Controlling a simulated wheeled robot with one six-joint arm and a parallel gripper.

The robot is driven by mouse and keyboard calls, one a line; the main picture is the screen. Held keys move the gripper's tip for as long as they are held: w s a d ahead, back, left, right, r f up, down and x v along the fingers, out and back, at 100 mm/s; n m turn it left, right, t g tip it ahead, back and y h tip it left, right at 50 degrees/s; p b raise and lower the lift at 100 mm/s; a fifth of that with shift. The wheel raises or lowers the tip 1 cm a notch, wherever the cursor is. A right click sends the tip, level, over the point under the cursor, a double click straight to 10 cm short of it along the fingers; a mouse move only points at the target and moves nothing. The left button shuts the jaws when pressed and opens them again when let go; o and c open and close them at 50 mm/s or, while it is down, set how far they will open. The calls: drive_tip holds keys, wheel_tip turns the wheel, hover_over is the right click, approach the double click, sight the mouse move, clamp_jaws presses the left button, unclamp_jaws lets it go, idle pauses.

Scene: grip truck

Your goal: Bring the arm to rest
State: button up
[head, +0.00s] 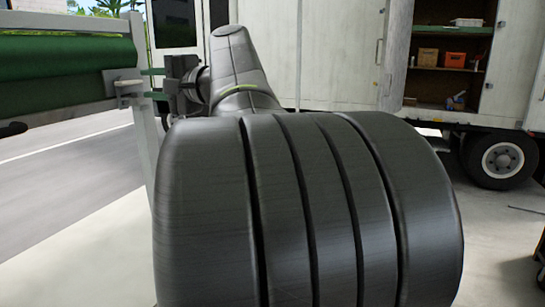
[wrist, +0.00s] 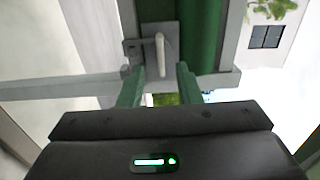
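My gripper (head: 146,84) is at the left in the head view, its green fingers pointing left at a metal latch (head: 125,88) on a pale rail frame. In the wrist view my gripper (wrist: 160,70) is open, with a wide gap between its fingers. The pale handle of the latch (wrist: 160,52) shows ahead, in line with the gap and apart from both fingers. Whether the handle reaches in between the fingertips I cannot tell. My arm hides much of the middle of the head view.
A green roll (head: 60,65) lies along the frame at left, beside an upright post (head: 145,110). A white truck (head: 340,60) stands behind, with an open shelf compartment (head: 445,50) holding boxes and a wheel (head: 502,160) at right. Pavement is clear at lower left.

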sight(131, 81)
drive_tip(key=v, duration=0.8)
drive_tip(key=p+x, duration=0.1)
drive_tip(key=x, duration=1.3)
drive_tip(key=shift+a, duration=0.35)
drive_tip(key=shift+w+d+r+m+p, duration=0.15)
drive_tip(key=shift+r+m+p, duration=0.2)
drive_tip(key=shift+p, duration=0.25)
drive_tip(key=shift+d+m+p, duration=0.1)
drive_tip(key=shift+m+p, duration=0.75)
drive_tip(key=shift+p, duration=0.05)
drive_tip(key=m+p, duration=0.4)
drive_tip(key=p, duration=0.1)
drive_tip(key=shift+m+p, duration=0.6)
drive_tip(key=shift+m, duration=0.4)
drive_tip(key=shift+f, duration=0.1)
